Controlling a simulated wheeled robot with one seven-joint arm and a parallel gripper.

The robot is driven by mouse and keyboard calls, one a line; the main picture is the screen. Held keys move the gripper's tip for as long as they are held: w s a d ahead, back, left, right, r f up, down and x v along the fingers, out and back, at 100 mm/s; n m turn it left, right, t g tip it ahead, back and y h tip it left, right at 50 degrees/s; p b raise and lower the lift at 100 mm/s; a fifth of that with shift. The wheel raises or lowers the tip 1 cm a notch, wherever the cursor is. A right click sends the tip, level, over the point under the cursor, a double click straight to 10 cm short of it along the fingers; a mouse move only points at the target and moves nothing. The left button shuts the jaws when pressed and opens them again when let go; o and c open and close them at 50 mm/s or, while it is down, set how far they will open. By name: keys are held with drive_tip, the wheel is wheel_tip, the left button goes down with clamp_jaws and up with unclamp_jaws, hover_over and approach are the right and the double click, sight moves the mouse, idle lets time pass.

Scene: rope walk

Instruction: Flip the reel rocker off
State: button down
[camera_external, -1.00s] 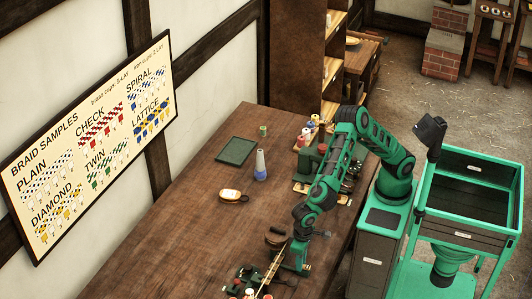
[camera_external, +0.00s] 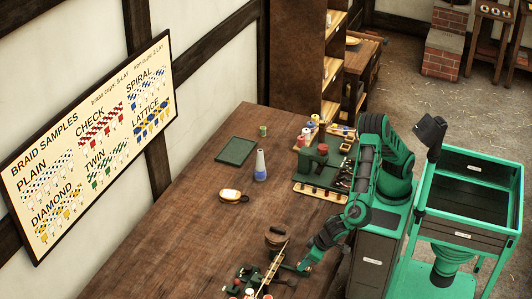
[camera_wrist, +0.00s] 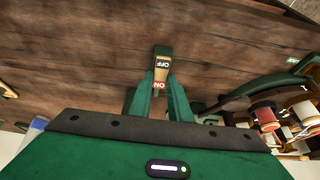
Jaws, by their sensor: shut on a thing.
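The reel rocker (camera_wrist: 161,72) shows in the wrist view as a small dark green switch with a tan face, marked OFF at its far end and ON at its near end. My gripper (camera_wrist: 161,92) has its two green fingers on either side of the rocker's near, ON end and is shut on it. The fingers hide the rocker's sides, and I cannot tell which way it is tipped. In the external view my gripper (camera_external: 298,268) is low at the table's near right edge, and the rocker cannot be made out there.
The wooden table (camera_external: 190,215) is clear at its left. A small green machine with spools (camera_external: 245,285) stands left of my gripper.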

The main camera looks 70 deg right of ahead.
drive_tip(key=shift+s+f+t, duration=0.1)
drive_tip(key=shift+s+t, duration=0.05)
drive_tip(key=shift+t, duration=0.15)
drive_tip(key=c, duration=1.6)
unclamp_jaws()
drive_tip(key=shift+c, duration=0.2)
drive_tip(key=v, duration=1)
drive_tip(key=shift+r, duration=0.4)
drive_tip(key=shift+s, duration=0.1)
